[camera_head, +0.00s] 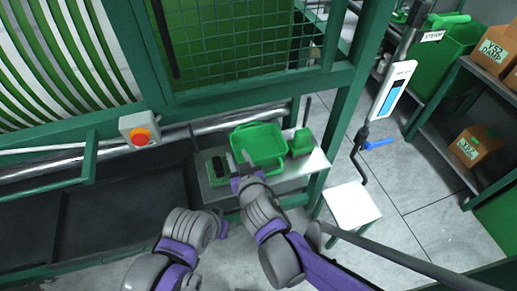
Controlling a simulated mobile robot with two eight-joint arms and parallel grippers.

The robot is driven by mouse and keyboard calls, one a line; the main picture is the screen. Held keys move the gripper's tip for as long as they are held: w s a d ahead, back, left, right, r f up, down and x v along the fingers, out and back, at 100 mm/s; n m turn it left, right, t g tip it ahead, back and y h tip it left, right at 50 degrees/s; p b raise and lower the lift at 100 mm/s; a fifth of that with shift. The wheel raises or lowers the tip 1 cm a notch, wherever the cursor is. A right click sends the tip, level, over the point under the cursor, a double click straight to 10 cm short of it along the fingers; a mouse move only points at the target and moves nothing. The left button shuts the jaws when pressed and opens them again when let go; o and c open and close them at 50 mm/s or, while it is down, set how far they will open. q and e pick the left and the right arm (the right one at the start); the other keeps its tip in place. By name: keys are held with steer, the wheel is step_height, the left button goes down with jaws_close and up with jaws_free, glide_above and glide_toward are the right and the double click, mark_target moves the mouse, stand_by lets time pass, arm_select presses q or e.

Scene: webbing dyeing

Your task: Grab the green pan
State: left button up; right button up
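The green pan (261,143) is a shallow tray-like container on a grey metal shelf (305,166) in the middle of the head view. My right gripper (239,159) is at the pan's near left edge, its two fingers pointing away from me and apart. I cannot tell whether the fingers touch the pan or its rim lies between them. My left gripper (222,226) is lower and to the left, short of the shelf, and mostly hidden by its own wrist.
A small green container (302,142) stands right of the pan, and a green-and-dark item (217,168) lies to its left. A white stool-like surface (351,205) stands at the right.

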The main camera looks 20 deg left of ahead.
steer(key=x, duration=0.5)
steer(key=shift+w+a+f, duration=0.1)
steer(key=shift+f, duration=0.15)
jaws_close()
stand_by(1.2)
